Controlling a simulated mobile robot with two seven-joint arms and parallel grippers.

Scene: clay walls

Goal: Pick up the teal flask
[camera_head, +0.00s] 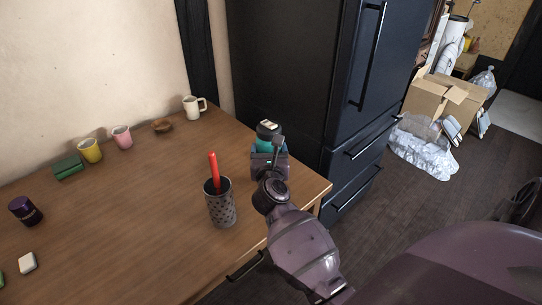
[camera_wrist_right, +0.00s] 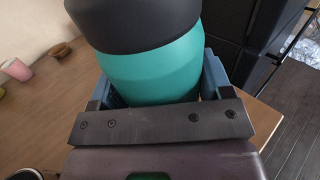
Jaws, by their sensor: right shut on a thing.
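The teal flask (camera_head: 264,146) stands near the right end of the wooden table, partly hidden behind my right gripper in the head view. It has a teal body and a dark top. My right gripper (camera_head: 268,153) is shut on it. In the right wrist view the flask (camera_wrist_right: 155,75) fills the space between the two blue-grey fingers (camera_wrist_right: 160,85), one on each side of its body. The flask looks upright; I cannot tell whether its base touches the table. My left gripper is not in view.
A dark perforated holder (camera_head: 221,205) with a red-handled item stands left of my right arm. A white mug (camera_head: 193,107), wooden bowl (camera_head: 162,125), pink cup (camera_head: 122,137), yellow cup (camera_head: 90,151) and green box (camera_head: 68,168) line the wall. A black fridge (camera_head: 285,65) stands behind.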

